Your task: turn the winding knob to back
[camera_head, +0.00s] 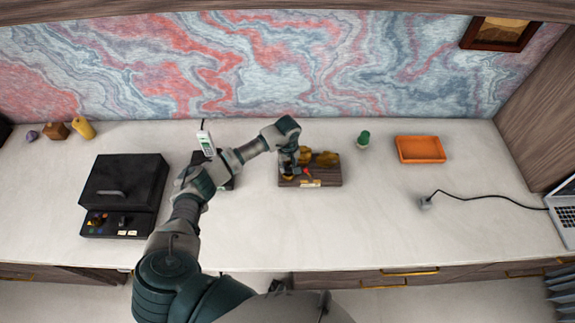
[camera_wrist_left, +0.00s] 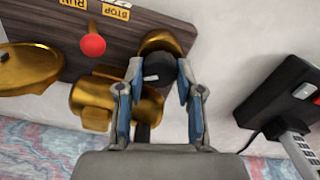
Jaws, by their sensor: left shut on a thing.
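A dark wooden board (camera_head: 325,180) with a brass mechanism (camera_head: 325,158) stands on the desk, right of centre. In the left wrist view the board (camera_wrist_left: 130,30) carries a brass body (camera_wrist_left: 105,100), a brass disc (camera_wrist_left: 30,68), a red-tipped lever (camera_wrist_left: 92,45) and yellow RUN and STOP labels. A black knob (camera_wrist_left: 160,70) with a pale mark sits by a rounded brass part. My left gripper (camera_wrist_left: 158,82) is shut on this knob, one finger on each side. In the head view my left gripper (camera_head: 288,164) hides the knob and the board's left part. My right gripper is out of view.
A phone (camera_head: 206,143) on a dark base stands partly behind my left arm. A black box (camera_head: 123,188) lies at the left, an orange tray (camera_head: 420,149) and a small green object (camera_head: 363,139) at the right. A cable plug (camera_head: 426,203) lies right; the front desk centre is clear.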

